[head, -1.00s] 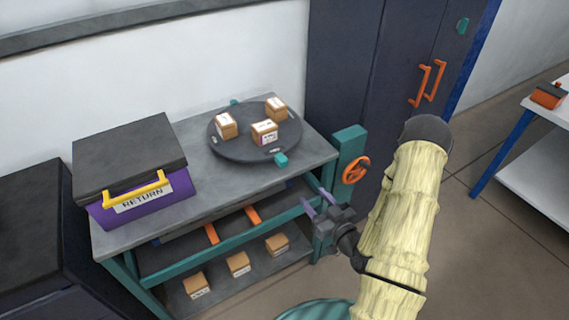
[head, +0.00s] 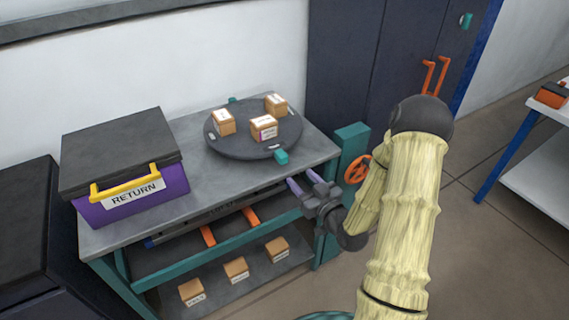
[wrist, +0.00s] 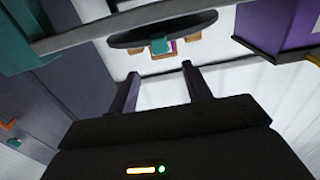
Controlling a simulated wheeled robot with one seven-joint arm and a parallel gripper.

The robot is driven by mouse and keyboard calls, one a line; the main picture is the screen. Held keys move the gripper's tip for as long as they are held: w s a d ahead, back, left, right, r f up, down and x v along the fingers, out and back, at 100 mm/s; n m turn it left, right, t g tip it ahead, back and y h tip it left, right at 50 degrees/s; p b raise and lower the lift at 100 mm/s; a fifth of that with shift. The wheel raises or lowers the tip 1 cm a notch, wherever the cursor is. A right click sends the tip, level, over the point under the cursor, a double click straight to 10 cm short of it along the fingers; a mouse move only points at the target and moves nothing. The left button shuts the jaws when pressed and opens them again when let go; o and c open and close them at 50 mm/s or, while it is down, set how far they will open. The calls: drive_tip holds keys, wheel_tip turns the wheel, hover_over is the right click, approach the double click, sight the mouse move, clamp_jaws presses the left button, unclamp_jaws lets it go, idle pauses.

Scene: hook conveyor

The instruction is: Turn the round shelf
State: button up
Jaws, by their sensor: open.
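The round shelf (head: 232,146) is a dark grey disc on top of the grey workbench, with three small labelled boxes on it. A teal knob (head: 281,156) sits on its front right rim and another teal piece (head: 233,100) at its back edge. My gripper (head: 303,180) is open and empty, in front of the bench's right part, its purple fingers pointing toward the bench edge, apart from the shelf. In the wrist view the shelf (wrist: 125,41) shows edge-on beyond my fingers (wrist: 160,76), with the teal knob (wrist: 159,45) roughly ahead between them.
A purple RETURN box (head: 130,192) with a yellow handle stands on the bench's left. A teal post with an orange handwheel (head: 357,170) stands right of my gripper. Boxes (head: 236,268) lie on the lower shelf. A dark cabinet (head: 350,60) stands behind.

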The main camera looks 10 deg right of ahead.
sight(285, 159)
drive_tip(key=p+x, duration=0.1)
drive_tip(key=x, duration=0.9)
drive_tip(key=shift+w+a+p, duration=0.1)
drive_tip(key=shift+w+p, duration=0.15)
drive_tip(key=shift+p, duration=0.15)
clamp_jaws()
